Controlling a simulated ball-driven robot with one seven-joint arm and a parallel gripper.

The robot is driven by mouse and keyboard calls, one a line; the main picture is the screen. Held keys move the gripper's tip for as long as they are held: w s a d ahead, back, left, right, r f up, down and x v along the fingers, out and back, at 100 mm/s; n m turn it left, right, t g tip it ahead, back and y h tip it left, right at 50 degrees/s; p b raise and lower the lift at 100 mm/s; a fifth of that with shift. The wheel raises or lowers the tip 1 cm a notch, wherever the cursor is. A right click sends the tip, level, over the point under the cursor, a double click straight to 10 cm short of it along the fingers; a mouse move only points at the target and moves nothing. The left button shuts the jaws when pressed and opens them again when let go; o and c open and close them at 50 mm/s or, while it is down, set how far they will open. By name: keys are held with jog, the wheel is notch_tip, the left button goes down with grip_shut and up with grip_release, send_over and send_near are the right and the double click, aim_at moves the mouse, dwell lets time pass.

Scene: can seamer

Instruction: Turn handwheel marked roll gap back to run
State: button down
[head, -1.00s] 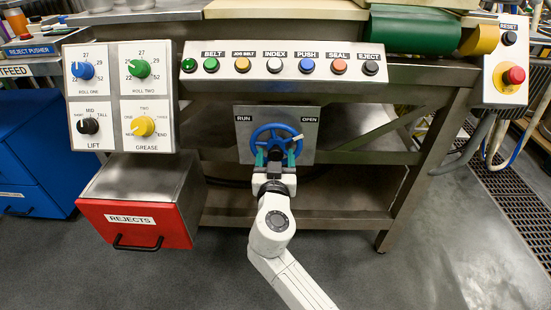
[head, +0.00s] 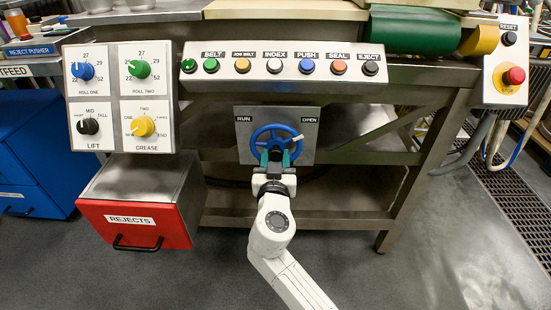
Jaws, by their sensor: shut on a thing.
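The blue handwheel (head: 276,127) is mounted on a grey plate (head: 309,150) under the button panel. The plate reads RUN at its left and OPEN at its right. A white pointer mark (head: 298,138) on the wheel sits at the right, just below the OPEN label. My gripper (head: 275,156) reaches up from below and is shut on the lower rim of the handwheel. Its fingers hide the bottom of the wheel. No "roll gap" label can be read.
The button panel (head: 285,83) overhangs the wheel. A red-fronted rejects bin (head: 135,235) stands at the left below the dial panel (head: 118,68). A steel table leg (head: 425,170) stands at the right. Open floor lies in front.

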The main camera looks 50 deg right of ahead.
jog(key=shift+n, duration=0.4)
jog(key=n, duration=0.4)
jog(key=shift+n, duration=0.4)
jog(key=n+p, duration=0.1)
jog(key=n, duration=0.5)
jog(key=shift+r+p, duration=0.15)
jog(key=shift+p, duration=0.25)
jog(key=n+p, duration=0.3)
jog(key=n, duration=0.3)
jog(key=shift+n, duration=0.4)
jog(key=n+p, duration=0.2)
jog(key=n, duration=0.3)
jog(key=shift+n+p, duration=0.3)
jog(key=shift+p, duration=0.1)
jog(key=c, duration=0.6)
grip_release()
